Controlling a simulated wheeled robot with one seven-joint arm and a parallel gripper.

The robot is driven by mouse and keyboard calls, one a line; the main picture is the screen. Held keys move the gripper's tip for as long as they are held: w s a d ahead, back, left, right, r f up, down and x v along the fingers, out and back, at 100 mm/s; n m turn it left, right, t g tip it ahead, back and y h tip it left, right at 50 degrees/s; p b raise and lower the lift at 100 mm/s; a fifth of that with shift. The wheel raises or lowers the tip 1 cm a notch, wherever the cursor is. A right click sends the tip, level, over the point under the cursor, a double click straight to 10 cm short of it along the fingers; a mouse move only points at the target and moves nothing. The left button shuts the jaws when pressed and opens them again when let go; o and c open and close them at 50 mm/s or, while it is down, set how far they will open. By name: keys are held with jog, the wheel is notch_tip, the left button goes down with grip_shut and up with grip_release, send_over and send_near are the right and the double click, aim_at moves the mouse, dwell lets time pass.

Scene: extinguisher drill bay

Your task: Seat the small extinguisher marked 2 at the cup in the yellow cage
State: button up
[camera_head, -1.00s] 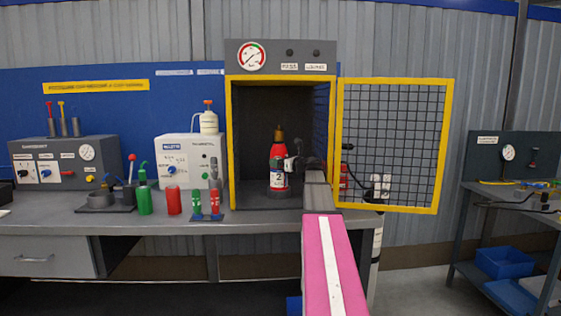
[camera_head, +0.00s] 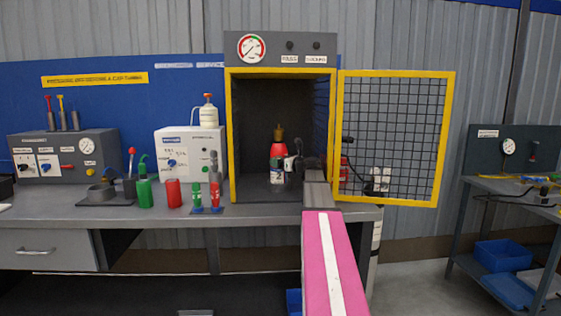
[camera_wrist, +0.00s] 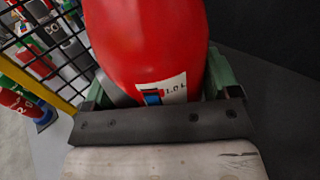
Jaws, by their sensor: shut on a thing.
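The small red extinguisher (camera_head: 278,150) is upright inside the yellow cage (camera_head: 230,140), with a brass-coloured top and a white label low on its front. My gripper (camera_head: 292,163) reaches in from the front right and is shut on the extinguisher. In the wrist view the red body (camera_wrist: 145,40) fills the space between the green-padded fingers of my gripper (camera_wrist: 160,90). I cannot make out the cup; the extinguisher's base and any contact below it are unclear.
The mesh door (camera_head: 395,140) stands open to the right. A white box (camera_head: 190,160), red and green cylinders and small bottles stand on the bench (camera_head: 120,216) left of the cage. The cage's side walls are close around my arm. Another bench (camera_head: 515,185) is at far right.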

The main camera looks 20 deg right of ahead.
dwell(0.3)
jog(key=o, duration=1.7)
jog(key=shift+f, duration=0.1)
